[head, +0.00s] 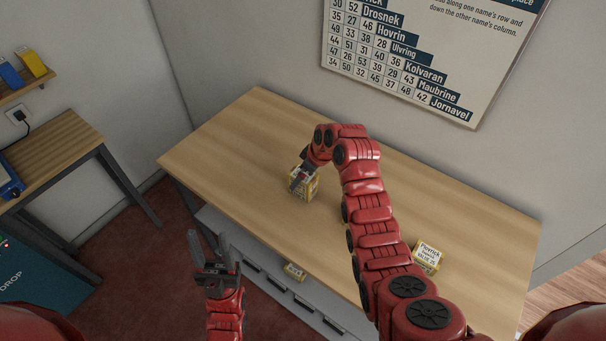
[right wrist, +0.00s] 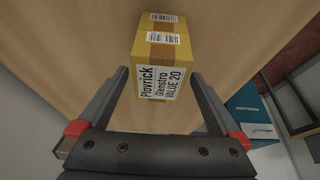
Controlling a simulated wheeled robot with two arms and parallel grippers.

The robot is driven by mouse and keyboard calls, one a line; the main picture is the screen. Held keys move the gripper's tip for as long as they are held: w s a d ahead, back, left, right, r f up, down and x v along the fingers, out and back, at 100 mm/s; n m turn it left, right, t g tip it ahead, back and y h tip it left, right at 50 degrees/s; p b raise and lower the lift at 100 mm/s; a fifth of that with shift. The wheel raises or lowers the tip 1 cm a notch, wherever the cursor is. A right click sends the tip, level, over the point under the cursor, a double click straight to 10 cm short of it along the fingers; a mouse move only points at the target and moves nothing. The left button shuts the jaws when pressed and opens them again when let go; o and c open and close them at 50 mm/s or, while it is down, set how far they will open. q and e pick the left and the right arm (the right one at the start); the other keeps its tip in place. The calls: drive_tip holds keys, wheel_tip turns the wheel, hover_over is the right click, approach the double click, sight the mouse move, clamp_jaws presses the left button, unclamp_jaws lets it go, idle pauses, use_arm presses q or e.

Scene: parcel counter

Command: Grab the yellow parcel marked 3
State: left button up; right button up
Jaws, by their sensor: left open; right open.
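A yellow parcel (head: 306,188) stands on the wooden counter under my right gripper (head: 300,179). In the right wrist view this parcel (right wrist: 164,52) has a white label reading "Plovrick Glenstro VALUE 20" and barcode stickers. My right gripper (right wrist: 160,80) is open, with one finger on each side of it and a gap showing on both sides. A second yellow parcel (head: 427,257) with a white label sits at the counter's right. A third (head: 294,271) is low at the front edge, partly hidden. I read no 3 on any parcel. My left gripper (head: 208,257) is open and empty before the counter.
The counter (head: 235,135) is bare at its left end and between the parcels. A grey shelf (head: 323,306) runs below its front. A chart of names and numbers (head: 420,50) hangs on the wall. A side table (head: 60,150) and teal drop box (head: 40,275) stand left.

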drive_tip(key=shift+w+a+f, duration=0.1)
drive_tip(key=shift+w+f, duration=0.05)
drive_tip(key=shift+f, duration=0.3)
drive_tip(key=c, duration=1.5)
drive_tip(key=shift+r, duration=0.15)
